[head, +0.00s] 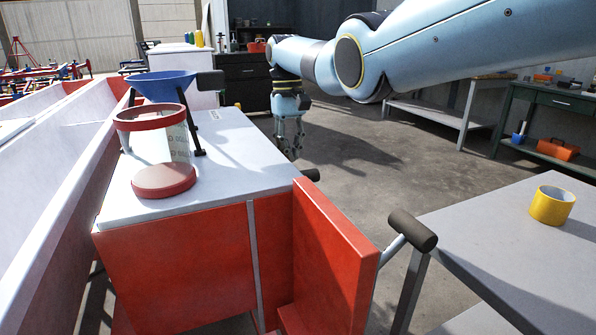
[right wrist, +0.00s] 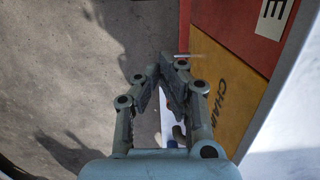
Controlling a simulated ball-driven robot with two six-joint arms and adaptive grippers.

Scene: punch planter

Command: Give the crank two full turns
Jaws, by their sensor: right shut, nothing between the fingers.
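My right gripper (head: 290,145) hangs pointing down beside the far right side of the red and white machine (head: 175,265), over the floor. It also shows in the right wrist view (right wrist: 168,65), with its fingertips close together and nothing held. A dark grip (head: 412,230) on a light rod sticks out at the front right of the machine. A second dark grip (head: 312,174) shows partly behind the machine's top edge. I cannot tell which of these, if either, belongs to the crank. A small pale and blue part behind the fingers in the wrist view is unclear. My left gripper is not in view.
A blue funnel (head: 163,85) and a clear, red-rimmed cylinder (head: 152,113) stand on the machine's white top with a red disc (head: 163,180). A grey table (head: 510,245) at right holds a yellow ring (head: 552,205). Floor beyond is open.

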